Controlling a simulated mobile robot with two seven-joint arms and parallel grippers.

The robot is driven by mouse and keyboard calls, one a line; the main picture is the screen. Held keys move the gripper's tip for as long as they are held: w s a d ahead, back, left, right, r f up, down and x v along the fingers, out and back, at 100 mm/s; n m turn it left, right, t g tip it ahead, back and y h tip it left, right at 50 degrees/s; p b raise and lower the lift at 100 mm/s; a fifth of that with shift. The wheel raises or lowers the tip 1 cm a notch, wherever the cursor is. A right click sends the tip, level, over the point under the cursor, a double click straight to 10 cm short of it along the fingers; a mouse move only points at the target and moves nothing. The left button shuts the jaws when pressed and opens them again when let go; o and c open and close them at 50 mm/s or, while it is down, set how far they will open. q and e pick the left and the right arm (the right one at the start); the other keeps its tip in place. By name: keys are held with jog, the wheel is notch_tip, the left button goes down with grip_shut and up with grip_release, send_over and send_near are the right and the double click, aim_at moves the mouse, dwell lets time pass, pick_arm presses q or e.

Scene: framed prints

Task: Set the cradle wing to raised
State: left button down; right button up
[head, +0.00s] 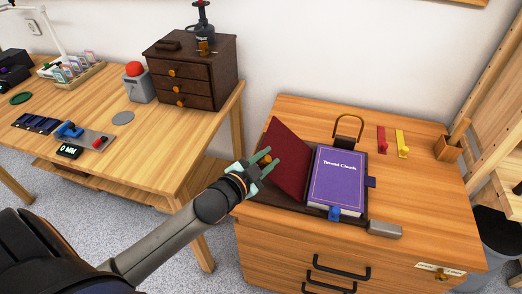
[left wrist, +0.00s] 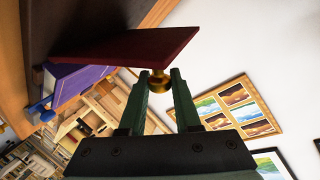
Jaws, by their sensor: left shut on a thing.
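The cradle wing (head: 289,158) is a dark red panel on the left side of the book cradle (head: 275,198), tilted up from the dark base. A purple book (head: 339,180) lies on the cradle to its right. My left gripper (head: 264,162) is at the wing's outer left side, shut on its brass knob. In the left wrist view the fingertips (left wrist: 160,78) close around the knob (left wrist: 159,82) under the red wing (left wrist: 130,45). A blue piece (head: 334,213) sits at the cradle's front edge. My right gripper is not in view.
The cradle stands on a wooden cabinet (head: 420,195) with a brass loop (head: 348,127) behind it. A grey block (head: 384,229) lies at front right. Red (head: 381,139) and yellow (head: 402,143) strips and a wooden cup (head: 447,148) are behind. A workbench (head: 150,135) stands left.

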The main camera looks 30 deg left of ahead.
pick_arm(q)
jog(key=shift+w+d+r+m+p, duration=0.15)
jog(key=shift+d+r+m+p, duration=0.15)
jog(key=shift+d+r+p, duration=0.35)
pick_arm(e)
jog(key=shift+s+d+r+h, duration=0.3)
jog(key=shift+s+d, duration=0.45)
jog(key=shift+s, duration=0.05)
pick_arm(q)
jog(key=shift+f, duration=0.2)
jog(key=c, duration=0.6)
grip_release()
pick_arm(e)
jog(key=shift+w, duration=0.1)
pick_arm(q)
jog(key=v, duration=1.2)
jog(key=shift+r, duration=0.25)
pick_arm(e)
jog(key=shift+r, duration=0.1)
pick_arm(q)
jog(key=shift+d, duration=0.1)
jog(key=shift+f, duration=0.1)
